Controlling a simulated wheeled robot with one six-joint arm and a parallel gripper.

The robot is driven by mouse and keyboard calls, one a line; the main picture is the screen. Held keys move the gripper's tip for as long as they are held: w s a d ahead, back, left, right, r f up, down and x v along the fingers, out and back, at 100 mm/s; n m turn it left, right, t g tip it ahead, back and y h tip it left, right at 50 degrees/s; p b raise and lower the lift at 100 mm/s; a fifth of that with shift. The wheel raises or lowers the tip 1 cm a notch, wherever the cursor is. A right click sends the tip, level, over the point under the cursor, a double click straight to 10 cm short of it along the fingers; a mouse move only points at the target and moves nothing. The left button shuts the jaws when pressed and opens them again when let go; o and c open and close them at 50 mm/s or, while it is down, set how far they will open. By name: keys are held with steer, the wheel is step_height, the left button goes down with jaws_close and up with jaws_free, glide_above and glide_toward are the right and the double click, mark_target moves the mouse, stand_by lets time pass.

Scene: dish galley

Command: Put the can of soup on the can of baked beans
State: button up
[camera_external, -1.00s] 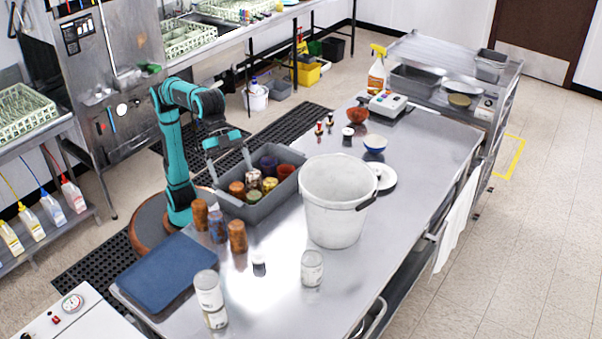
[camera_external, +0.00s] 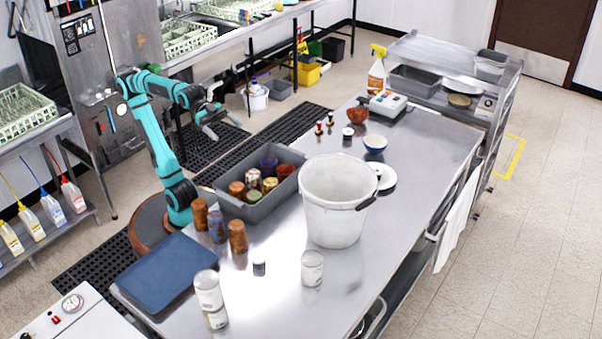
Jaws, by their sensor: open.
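Two pale cans stand stacked at the near left of the steel table: an upper can (camera_external: 208,289) sits on a lower can (camera_external: 216,319), roughly upright. A third pale can (camera_external: 312,268) stands alone on the table to their right, in front of the white bucket. The labels are too small to read, so I cannot tell which is soup and which is baked beans. My gripper (camera_external: 224,128) is open and empty, raised behind the grey bin and well away from all the cans.
The grey bin (camera_external: 236,211) holds several cups and jars. The white bucket (camera_external: 336,215) stands mid-table. A blue board (camera_external: 166,270), brown tumblers (camera_external: 237,237) and a small dark-and-white jar (camera_external: 259,263) are near the cans.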

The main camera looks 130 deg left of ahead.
steer(key=s+a+f+n+t+y, duration=0.1)
steer(key=s+a+f+t, duration=0.2)
steer(key=s+f, duration=0.7)
steer(key=shift+s+a+n+y, duration=0.4)
steer(key=shift+s+a, duration=0.7)
steer(key=shift+s, duration=0.1)
